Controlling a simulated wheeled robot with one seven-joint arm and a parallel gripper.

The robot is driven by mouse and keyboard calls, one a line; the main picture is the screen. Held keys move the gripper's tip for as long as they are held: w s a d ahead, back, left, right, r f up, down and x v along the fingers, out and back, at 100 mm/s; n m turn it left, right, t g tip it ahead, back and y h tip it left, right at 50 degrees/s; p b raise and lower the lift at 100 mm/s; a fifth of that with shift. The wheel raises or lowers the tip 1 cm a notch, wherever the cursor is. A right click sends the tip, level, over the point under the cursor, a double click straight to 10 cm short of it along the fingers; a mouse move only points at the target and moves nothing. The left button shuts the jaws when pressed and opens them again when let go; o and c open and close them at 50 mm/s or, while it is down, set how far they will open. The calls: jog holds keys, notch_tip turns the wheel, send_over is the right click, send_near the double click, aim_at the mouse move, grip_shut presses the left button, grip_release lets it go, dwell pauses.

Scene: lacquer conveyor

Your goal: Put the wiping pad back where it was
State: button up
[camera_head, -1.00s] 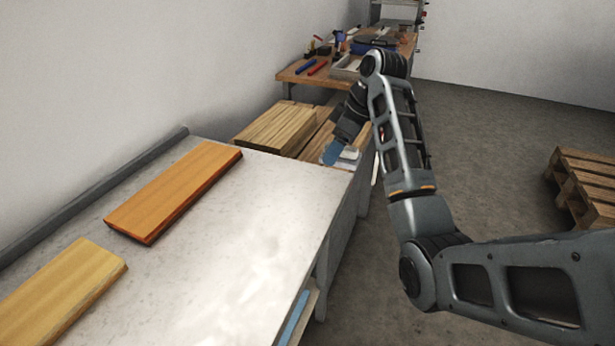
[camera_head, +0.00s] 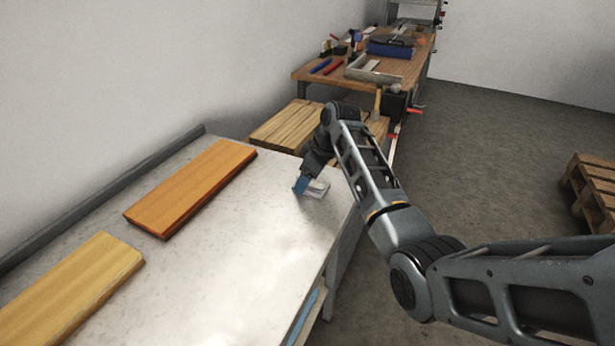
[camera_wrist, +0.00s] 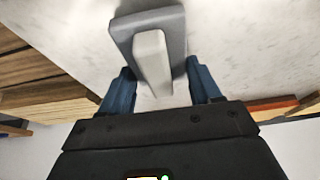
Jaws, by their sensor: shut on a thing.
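The wiping pad (camera_head: 318,189) is a grey block with a pale handle. My gripper (camera_head: 301,184), with blue fingers, is shut on it over the far right end of the pale table (camera_head: 250,250). In the wrist view the pad (camera_wrist: 176,32) lies beyond the fingers of my gripper (camera_wrist: 160,78), with its pale handle pointing back between them. The fingers partly hide the pad in the head view. I cannot tell whether the pad touches the tabletop.
An orange board (camera_head: 190,188) and a yellow board (camera_head: 65,290) lie on the table's left side. Wooden planks (camera_head: 285,126) lie past its far end. A workbench (camera_head: 410,70) with tools stands behind. A pallet (camera_head: 592,188) is at right. The tabletop's middle is bare.

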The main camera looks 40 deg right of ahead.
jog(key=shift+f, duration=0.15)
jog(key=o, duration=1.1)
jog(key=v, duration=1.2)
jog(key=shift+b, duration=0.4)
